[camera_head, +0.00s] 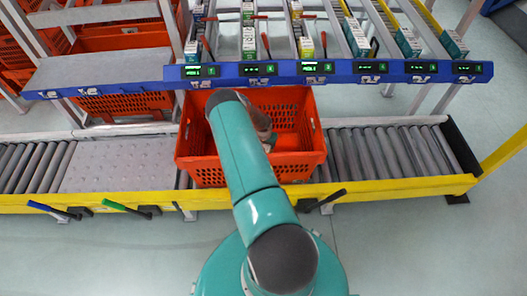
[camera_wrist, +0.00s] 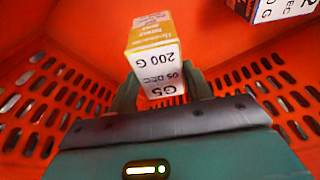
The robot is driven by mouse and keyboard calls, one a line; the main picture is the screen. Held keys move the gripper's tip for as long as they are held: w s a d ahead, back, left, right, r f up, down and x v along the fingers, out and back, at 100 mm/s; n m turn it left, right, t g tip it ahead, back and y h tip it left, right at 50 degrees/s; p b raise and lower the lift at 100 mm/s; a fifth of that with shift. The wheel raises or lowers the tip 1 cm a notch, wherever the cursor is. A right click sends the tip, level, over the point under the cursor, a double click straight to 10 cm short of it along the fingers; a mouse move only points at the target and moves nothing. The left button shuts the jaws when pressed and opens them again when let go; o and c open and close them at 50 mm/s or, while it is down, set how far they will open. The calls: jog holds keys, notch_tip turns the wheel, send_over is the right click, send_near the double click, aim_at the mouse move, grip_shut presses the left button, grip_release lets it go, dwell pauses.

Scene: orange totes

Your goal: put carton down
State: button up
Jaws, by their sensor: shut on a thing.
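A carton (camera_wrist: 157,62) with a yellow-orange and white top and a white label side reading 200 G and 05 DEC is between the fingers of my gripper (camera_wrist: 163,88) in the wrist view. My gripper is shut on it. Orange tote walls surround the carton; whether it touches the tote floor I cannot tell. In the head view the orange tote (camera_head: 193,165) stands on the roller conveyor, and my arm reaches over its near wall into it.
Another labelled carton (camera_wrist: 275,8) is at the top right of the wrist view. A blue rail (camera_head: 340,72) with lit displays and sloped lanes of cartons runs behind the tote. Bare rollers (camera_head: 385,152) lie to its right, a metal plate (camera_head: 115,165) to its left.

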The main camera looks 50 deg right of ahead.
jog(key=shift+a+x, duration=0.25)
jog(key=shift+x, duration=0.9)
jog(key=shift+a+x, duration=0.25)
jog(key=shift+x, duration=0.9)
jog(key=shift+s+f, duration=0.1)
jog(key=shift+f, duration=0.3)
jog(key=o, duration=1.1)
jog(key=v, duration=1.2)
jog(key=shift+r, duration=0.35)
